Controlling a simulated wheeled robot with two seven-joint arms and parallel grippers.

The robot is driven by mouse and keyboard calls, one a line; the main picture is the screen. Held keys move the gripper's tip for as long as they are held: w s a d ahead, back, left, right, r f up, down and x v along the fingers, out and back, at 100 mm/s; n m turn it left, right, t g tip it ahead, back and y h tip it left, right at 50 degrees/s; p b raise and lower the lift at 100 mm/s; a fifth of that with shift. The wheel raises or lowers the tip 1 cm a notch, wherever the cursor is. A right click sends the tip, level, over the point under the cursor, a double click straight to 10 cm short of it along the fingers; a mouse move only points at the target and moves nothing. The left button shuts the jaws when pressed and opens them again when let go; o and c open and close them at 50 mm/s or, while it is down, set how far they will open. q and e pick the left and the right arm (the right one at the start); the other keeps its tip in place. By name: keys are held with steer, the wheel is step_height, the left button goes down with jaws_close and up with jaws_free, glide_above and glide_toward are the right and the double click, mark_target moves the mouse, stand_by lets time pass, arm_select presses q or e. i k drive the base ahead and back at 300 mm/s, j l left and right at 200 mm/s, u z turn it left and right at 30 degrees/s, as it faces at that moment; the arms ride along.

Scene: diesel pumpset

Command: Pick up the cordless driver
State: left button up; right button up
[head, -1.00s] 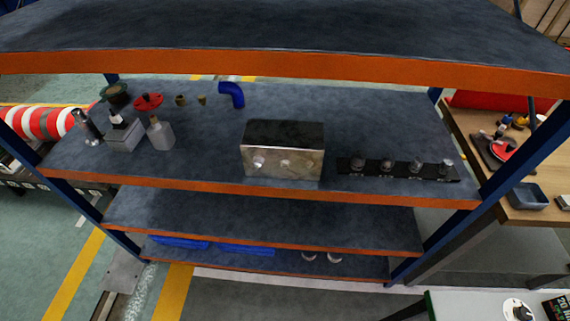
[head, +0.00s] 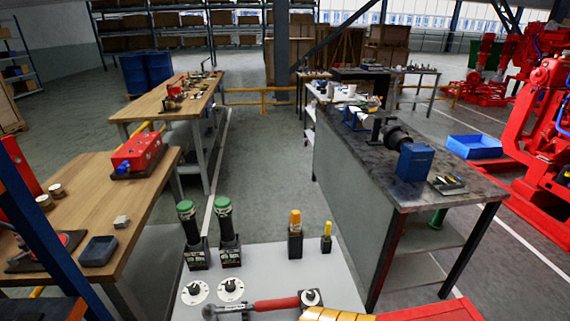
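I cannot pick out the cordless driver for certain. Two upright black tools with green tops, a left one (head: 189,232) and a right one (head: 226,230), stand on blocky, labelled black bases on the white table (head: 270,262) in front. Whether either is the driver is too unclear to tell. A wrench-like tool with a red handle (head: 277,304) lies near the front of that table.
Two white dials (head: 195,292) and orange- and yellow-topped tools (head: 295,235) share the white table. A wooden bench (head: 95,200) stands left, a dark-topped bench (head: 370,150) right. A blue rack post (head: 45,240) crosses the lower left. The aisle floor (head: 265,170) ahead is clear.

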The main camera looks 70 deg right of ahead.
mark_target(223, 205)
steer(key=z, duration=1.7)
